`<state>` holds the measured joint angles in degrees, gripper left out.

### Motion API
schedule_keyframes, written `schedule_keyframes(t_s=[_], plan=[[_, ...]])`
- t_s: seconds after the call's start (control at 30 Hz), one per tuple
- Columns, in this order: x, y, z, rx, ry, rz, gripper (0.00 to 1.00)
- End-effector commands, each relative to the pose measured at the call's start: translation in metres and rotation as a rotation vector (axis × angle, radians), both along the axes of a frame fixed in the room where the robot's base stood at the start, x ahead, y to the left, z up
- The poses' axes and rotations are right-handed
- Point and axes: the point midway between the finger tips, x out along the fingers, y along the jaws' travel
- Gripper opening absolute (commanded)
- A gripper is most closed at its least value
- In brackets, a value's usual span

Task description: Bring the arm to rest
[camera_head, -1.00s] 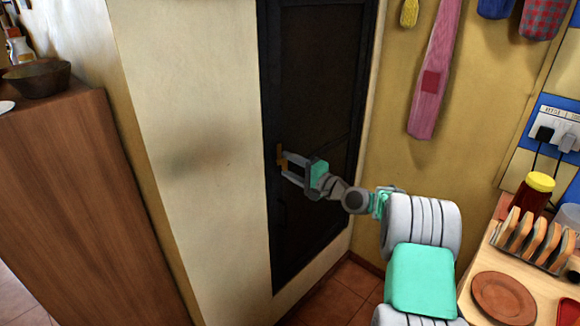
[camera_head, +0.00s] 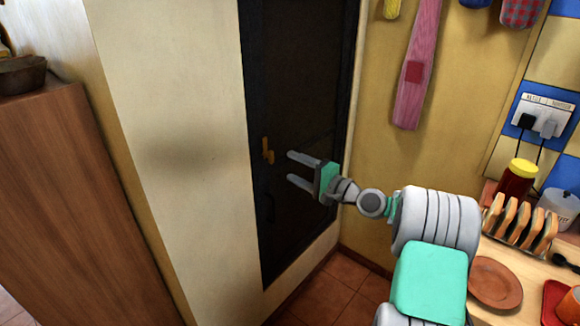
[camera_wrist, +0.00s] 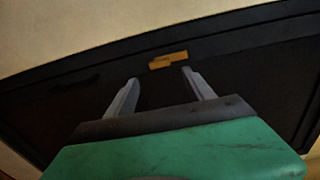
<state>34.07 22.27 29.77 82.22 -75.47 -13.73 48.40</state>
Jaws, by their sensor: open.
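My gripper (camera_head: 290,168) is open and empty in the head view, its two fingers pointing left toward a dark door (camera_head: 300,100). A small brass handle (camera_head: 267,150) sits on the door's left side, a short gap beyond the fingertips. In the wrist view the brass handle (camera_wrist: 168,60) lies just ahead of and between the two open fingers (camera_wrist: 160,78), with nothing held. The door looks shut in its pale frame.
A brown wooden cabinet (camera_head: 70,200) with a dark bowl (camera_head: 22,76) stands at left. At right, a counter holds a toast rack (camera_head: 520,225), a brown plate (camera_head: 494,284) and a red jar with yellow lid (camera_head: 518,178). Tiled floor (camera_head: 325,290) shows below the door.

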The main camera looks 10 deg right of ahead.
Motion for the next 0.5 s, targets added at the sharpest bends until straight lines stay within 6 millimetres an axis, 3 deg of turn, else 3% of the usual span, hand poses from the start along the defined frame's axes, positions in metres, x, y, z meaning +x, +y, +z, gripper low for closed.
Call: schedule_keyframes(t_s=[0.17, 0.27, 0.37, 0.47, 0.5], plan=[[0.0, 0.0, 0.0, -0.006, -0.004, 0.0, 0.62], [-0.002, 0.004, -0.006, -0.095, -0.042, 0.021, 0.62], [-0.015, 0.008, -0.063, -0.372, -0.001, 0.115, 0.62], [-0.046, 0.0, -0.145, -0.566, 0.152, 0.202, 0.62], [-0.064, -0.003, -0.175, -0.628, 0.224, 0.245, 0.62]])
